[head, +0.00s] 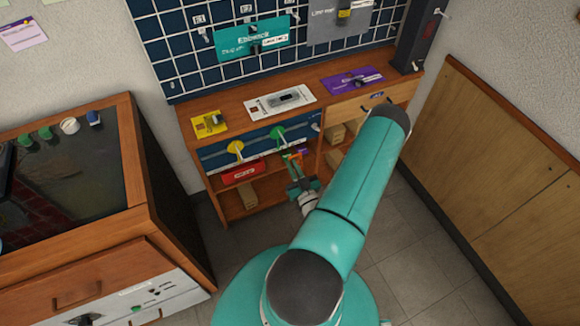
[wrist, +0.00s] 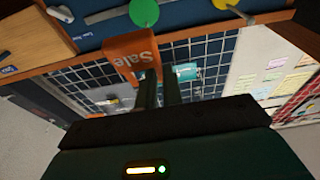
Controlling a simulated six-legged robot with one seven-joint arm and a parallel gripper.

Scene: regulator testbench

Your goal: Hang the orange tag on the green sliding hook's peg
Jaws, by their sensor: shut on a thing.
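The orange tag (wrist: 130,52), with "Sale" printed on it, is at the tips of my gripper (wrist: 159,74) in the wrist view; the fingers are close together on it. In the head view the tag (head: 293,156) is small, and my gripper (head: 297,176) is just below it. The green sliding hook (head: 278,136) is on the blue panel at the front of the bench, slightly up and left of the tag. Its round green face (wrist: 144,12) shows above the tag in the wrist view. I cannot tell whether the tag touches its peg.
A yellow hook (head: 236,147) is left of the green one on the blue panel (head: 212,156). A red box (head: 240,171) and wooden blocks lie on shelves below. A wooden drawer (head: 345,110) is to the right. A dark-topped cabinet (head: 150,165) stands at the left.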

